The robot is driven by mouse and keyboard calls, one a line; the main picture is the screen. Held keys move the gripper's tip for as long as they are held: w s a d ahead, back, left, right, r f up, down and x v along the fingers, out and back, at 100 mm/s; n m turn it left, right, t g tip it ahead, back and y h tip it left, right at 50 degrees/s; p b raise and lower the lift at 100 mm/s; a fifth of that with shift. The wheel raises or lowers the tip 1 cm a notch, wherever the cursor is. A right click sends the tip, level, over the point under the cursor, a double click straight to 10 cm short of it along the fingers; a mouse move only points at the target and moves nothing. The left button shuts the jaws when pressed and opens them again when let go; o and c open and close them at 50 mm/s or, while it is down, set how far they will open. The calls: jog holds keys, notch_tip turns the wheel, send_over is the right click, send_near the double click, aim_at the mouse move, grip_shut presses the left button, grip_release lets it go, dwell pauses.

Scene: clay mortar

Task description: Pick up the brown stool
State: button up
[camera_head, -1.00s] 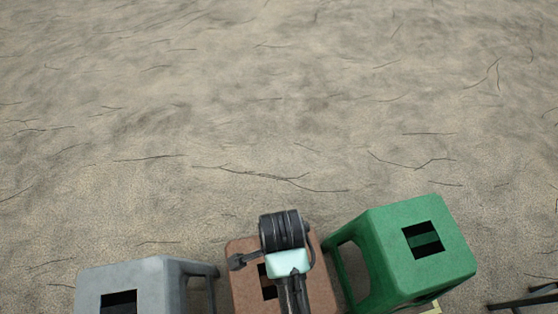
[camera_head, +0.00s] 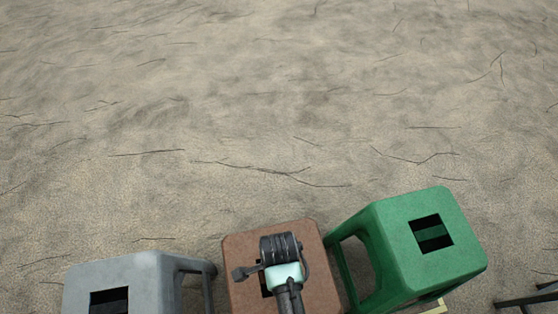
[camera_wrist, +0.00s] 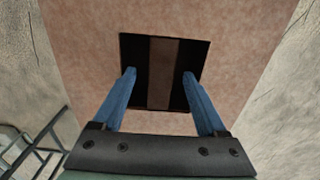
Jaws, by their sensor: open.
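The brown stool (camera_head: 241,251) stands at the bottom middle of the head view, between a grey and a green stool. My gripper is above its seat; my wrist hides part of the seat and its hole there, and the fingers do not show. In the wrist view the reddish-brown seat (camera_wrist: 92,30) fills the middle, with a dark rectangular hole. My gripper (camera_wrist: 158,75) is open and empty, its two blue fingers apart. The fingertips overlap the left and right sides of the hole; I cannot tell whether they are inside it.
A grey stool (camera_head: 148,284) stands to the left and a green stool (camera_head: 393,226) close to the right. Dark thin bars (camera_head: 530,300) show at the bottom right corner. Bare sandy ground (camera_head: 270,110) lies open beyond the stools.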

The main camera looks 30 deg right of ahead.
grip_shut()
dwell(0.4)
dwell(0.9)
